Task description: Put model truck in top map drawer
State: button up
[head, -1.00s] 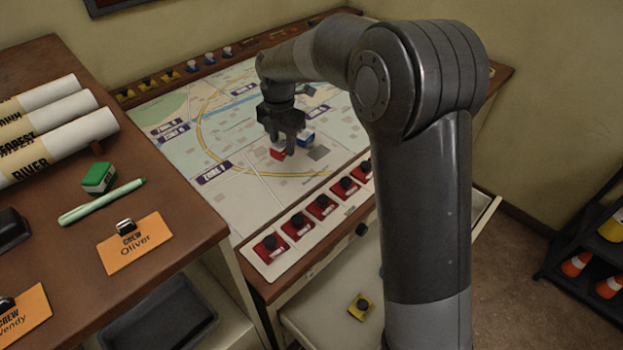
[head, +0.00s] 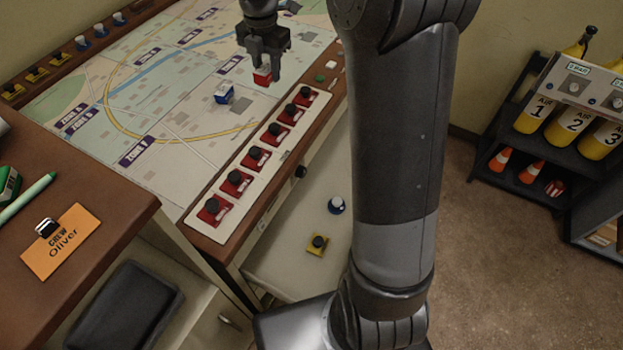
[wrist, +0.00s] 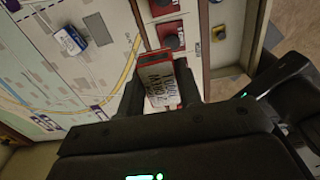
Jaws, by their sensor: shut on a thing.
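My gripper (head: 265,66) is shut on a small red-and-white model truck (head: 262,77), held above the right part of the map. In the wrist view the truck (wrist: 158,84) sits between the fingers, its white side with dark lettering facing the camera. The open map drawer (head: 282,268) juts out below the console's front edge, to the lower right of the gripper. My arm hides part of the drawer.
A blue-and-white block (head: 224,94) stands on the map (head: 170,100). A row of red switches (head: 255,158) lines the console's front. The wooden desk (head: 110,205) is at left. A dark rack (head: 515,150) with yellow cylinders and cones stands at right, with open floor before it.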

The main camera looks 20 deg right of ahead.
jog(key=s+d+m, duration=0.2)
jog(key=s+d, duration=0.4)
jog(key=d, duration=0.7)
jog(key=s+d+m, duration=0.3)
jog(key=s+d, duration=0.3)
jog(key=d, duration=0.8)
send_over(335, 178)
notch_tip(335, 178, down, 39)
jog(key=shift+d+f, duration=0.1)
jog(key=shift+f, duration=2)
jog(key=shift+f, duration=0.15)
jog(key=o, duration=1)
jog(key=shift+c, duration=0.2)
